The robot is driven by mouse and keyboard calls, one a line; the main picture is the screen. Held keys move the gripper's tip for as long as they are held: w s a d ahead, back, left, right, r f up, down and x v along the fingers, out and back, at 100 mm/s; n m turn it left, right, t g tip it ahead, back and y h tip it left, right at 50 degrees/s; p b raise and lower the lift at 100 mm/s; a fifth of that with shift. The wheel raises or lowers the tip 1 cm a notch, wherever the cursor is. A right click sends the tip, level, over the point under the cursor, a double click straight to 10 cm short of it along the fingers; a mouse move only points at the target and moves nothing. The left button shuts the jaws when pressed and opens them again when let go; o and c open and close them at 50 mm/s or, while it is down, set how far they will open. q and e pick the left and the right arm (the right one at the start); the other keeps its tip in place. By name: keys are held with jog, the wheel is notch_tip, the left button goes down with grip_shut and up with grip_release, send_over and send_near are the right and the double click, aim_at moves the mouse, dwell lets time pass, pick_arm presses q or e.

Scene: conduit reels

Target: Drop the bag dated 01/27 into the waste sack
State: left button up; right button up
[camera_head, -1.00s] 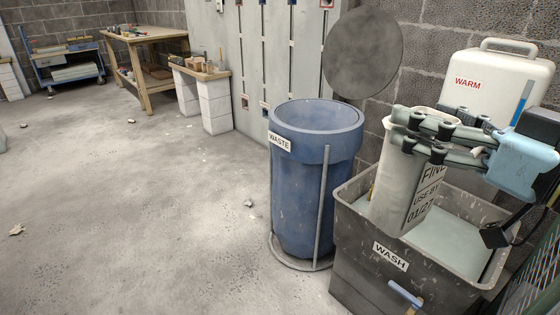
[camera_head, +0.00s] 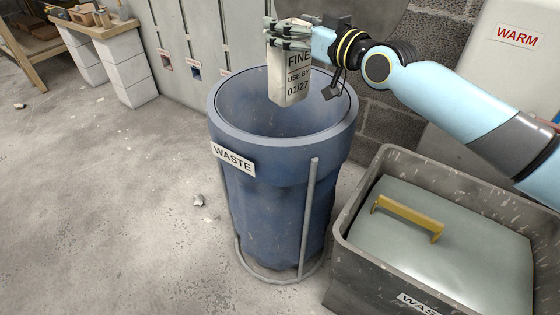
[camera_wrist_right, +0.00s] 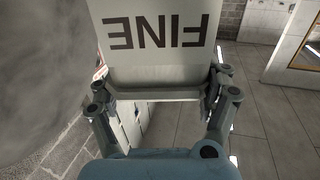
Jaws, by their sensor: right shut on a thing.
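The bag dated 01/27 (camera_head: 290,84) is pale and reads "FINE, USE BY 01/27". My right gripper (camera_head: 289,40) is shut on its upper part and holds it upright above the waste sack's opening. In the right wrist view the bag (camera_wrist_right: 160,50) shows its "FINE" print upside down between the fingers. The waste sack (camera_head: 270,190) is a blue, round, open-topped container in a metal stand, labelled "WASTE". The bag's lower end appears over the opening, near the back rim. My left gripper is not in view.
A white container marked "WARM" (camera_head: 510,70) stands behind. Grey lockers (camera_head: 190,40) line the back. The floor at left is mostly clear.

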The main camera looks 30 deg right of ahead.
jog(key=f, duration=0.1)
jog(key=w+d+f+b, duration=0.1)
jog(key=f+b, duration=0.1)
jog(key=shift+w+d, duration=0.2)
jog(key=shift+d, duration=0.05)
jog(key=shift+f+b, duration=1.6)
jog(key=shift+f, duration=0.1)
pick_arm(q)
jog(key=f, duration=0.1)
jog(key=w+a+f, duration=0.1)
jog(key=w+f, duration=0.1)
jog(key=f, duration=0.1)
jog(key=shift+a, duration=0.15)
